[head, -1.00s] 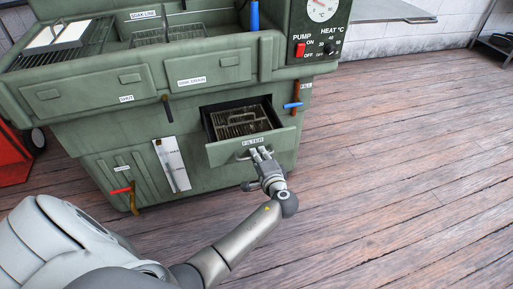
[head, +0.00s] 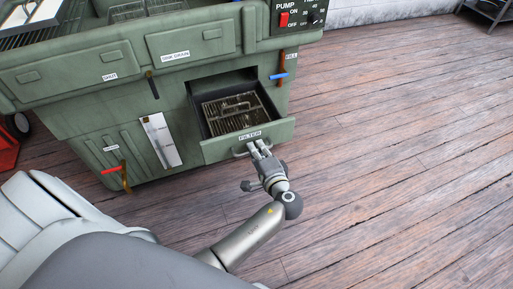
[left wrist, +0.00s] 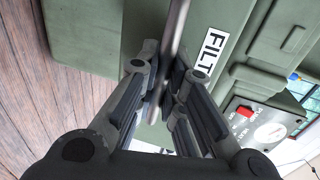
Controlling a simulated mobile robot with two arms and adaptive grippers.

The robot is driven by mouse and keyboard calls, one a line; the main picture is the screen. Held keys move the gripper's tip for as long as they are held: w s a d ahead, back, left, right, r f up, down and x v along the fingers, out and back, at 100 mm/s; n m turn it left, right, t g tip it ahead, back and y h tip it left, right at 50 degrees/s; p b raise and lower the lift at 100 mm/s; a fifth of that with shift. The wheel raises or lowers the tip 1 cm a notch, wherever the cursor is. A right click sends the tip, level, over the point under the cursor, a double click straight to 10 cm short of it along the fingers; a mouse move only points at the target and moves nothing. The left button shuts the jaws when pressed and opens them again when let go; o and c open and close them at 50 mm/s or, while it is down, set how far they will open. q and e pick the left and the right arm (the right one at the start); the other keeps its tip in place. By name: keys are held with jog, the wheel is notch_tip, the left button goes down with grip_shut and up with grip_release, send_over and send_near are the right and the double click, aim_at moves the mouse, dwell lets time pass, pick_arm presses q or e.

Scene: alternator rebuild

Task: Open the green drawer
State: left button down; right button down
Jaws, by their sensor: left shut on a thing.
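The green drawer (head: 222,149), labelled FILTER, stands pulled out of the green machine in the head view. A metal filter basket with a handle (head: 238,112) lies inside it. My left gripper (head: 257,148) is at the drawer's front, shut on the drawer's bar handle (head: 238,154). In the left wrist view the handle (left wrist: 177,25) runs between the fingers of the gripper (left wrist: 165,85), beside the FILTER label. My right gripper is in neither view.
The green machine (head: 85,98) has a red lever (head: 110,171) low on its left and a blue lever (head: 278,76) by the FILL label. A control panel with a red pump switch (head: 284,19) is above. The wooden floor (head: 400,150) to the right is clear.

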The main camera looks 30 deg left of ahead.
pick_arm(q)
jog(key=c, duration=1.8)
grip_release()
jog(key=v, duration=0.7)
jog(key=shift+s+d, duration=0.15)
jog(key=shift+s, duration=0.05)
